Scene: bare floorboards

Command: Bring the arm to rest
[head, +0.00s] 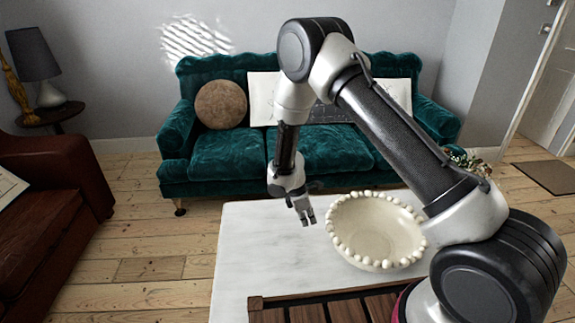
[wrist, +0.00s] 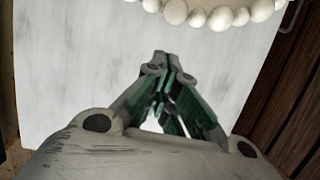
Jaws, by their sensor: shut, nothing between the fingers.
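My gripper (head: 305,214) hangs from the bent arm, pointing down over the white table (head: 250,250), left of a cream bowl with a beaded rim (head: 378,232). In the wrist view my gripper (wrist: 162,62) has its fingertips together and nothing between them. The pale table surface (wrist: 70,70) lies below the fingers. The bowl's beaded rim (wrist: 220,17) shows at the top of the wrist view, apart from the fingertips.
A teal sofa (head: 325,150) with cushions stands behind the table. A brown leather sofa (head: 50,210) is at the left, near a dark lamp (head: 34,60). Bare floorboards (head: 150,240) lie open at left.

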